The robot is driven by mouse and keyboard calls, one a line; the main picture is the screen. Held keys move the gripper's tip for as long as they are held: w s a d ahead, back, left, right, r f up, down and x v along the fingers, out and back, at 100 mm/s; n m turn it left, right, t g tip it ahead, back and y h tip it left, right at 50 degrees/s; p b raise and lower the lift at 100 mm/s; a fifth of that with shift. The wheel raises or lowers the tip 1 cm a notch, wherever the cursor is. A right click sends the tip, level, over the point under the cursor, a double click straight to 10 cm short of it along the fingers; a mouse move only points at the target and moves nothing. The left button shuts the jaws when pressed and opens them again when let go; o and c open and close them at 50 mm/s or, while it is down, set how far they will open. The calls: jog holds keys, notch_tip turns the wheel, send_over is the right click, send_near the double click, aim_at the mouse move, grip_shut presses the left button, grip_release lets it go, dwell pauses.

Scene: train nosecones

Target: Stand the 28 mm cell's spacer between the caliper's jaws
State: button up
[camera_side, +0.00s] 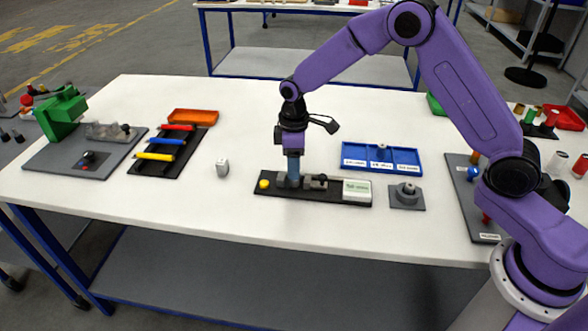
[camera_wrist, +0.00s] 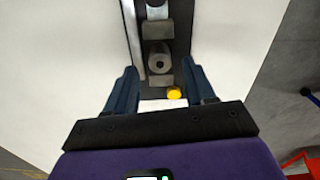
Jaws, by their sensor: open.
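The caliper is on a black base (camera_side: 330,196) on the white table, with a pale display (camera_side: 357,191) at its right end and a yellow button (camera_side: 264,184) at its left. In the wrist view, a grey round spacer (camera_wrist: 158,56) with a dark hole appears between two grey jaw blocks; exact contact is unclear. My gripper (camera_side: 291,183) is low over the caliper's jaw end and hides part of it. In the wrist view, my gripper's fingers (camera_wrist: 161,76) are apart on either side of the spacer. The blue three-cell tray (camera_side: 412,160) holds a small grey piece (camera_side: 382,151) in its middle cell.
A dark rack (camera_side: 176,163) with coloured rods and an orange tray (camera_side: 193,116) are farther left. A grey fixture (camera_side: 407,200) sits right of the caliper. Table in front is clear.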

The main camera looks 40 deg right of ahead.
notch_tip(320, 180, up, 10)
jog(key=shift+f, duration=0.25)
jog(key=shift+s, duration=0.1)
jog(key=s+r+n, duration=0.1)
jog(key=s+r, duration=0.3)
jog(key=s, duration=1.3)
jog(key=s+d, duration=0.4)
jog(key=s, duration=0.5)
jog(key=s+d+f+n, duration=0.1)
jog(key=s+d, duration=0.3)
jog(key=s, duration=0.6)
jog(key=shift+s+d, duration=0.15)
jog(key=shift+d, duration=0.15)
